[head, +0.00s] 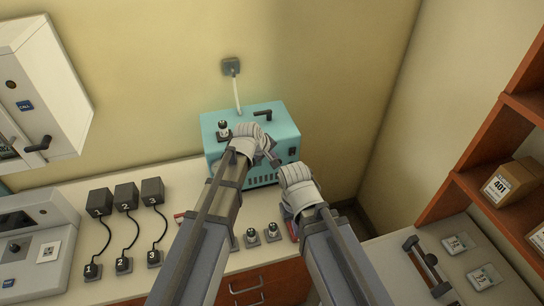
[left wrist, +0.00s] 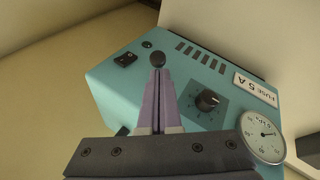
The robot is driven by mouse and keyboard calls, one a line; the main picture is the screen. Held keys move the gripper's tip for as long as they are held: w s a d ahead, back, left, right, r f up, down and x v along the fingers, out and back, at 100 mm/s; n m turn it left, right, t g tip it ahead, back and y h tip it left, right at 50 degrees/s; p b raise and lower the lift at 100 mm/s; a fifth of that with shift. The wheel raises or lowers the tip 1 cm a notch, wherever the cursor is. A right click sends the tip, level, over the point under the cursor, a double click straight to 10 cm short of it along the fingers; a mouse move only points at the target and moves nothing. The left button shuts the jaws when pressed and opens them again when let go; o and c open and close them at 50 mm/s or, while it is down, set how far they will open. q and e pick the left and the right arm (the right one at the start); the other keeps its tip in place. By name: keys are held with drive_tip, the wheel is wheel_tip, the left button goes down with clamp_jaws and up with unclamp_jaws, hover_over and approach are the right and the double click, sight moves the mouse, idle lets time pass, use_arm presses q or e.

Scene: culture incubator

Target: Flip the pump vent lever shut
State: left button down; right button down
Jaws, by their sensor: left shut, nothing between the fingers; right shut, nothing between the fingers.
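The pump is a teal box (head: 225,125) at the back of the counter; its front panel (left wrist: 195,125) fills much of the left wrist view. A dark round knob (left wrist: 158,59) shows just beyond my left fingertips (left wrist: 160,75); I cannot tell if they touch, or whether it is the vent lever's end. My left gripper (head: 268,157) is shut and empty at the pump's front, partly hidden. My right gripper (head: 288,172) is shut and empty, beside it to the right and lower. The arms hide part of the pump's front, so the lever's position is unclear.
The panel has a rotary knob (left wrist: 208,100), a gauge (left wrist: 262,135) and a rocker switch (left wrist: 125,59). A black handle (head: 263,114) and a fitting (head: 224,129) are on top. Black numbered blocks (head: 127,195) stand left; a shelf (head: 480,150) stands right.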

use_arm(q)
drive_tip(key=shift+s+f+t+b, duration=0.2)
drive_tip(key=shift+t+b, duration=0.1)
use_arm(e)
drive_tip(key=shift+f, duration=0.4)
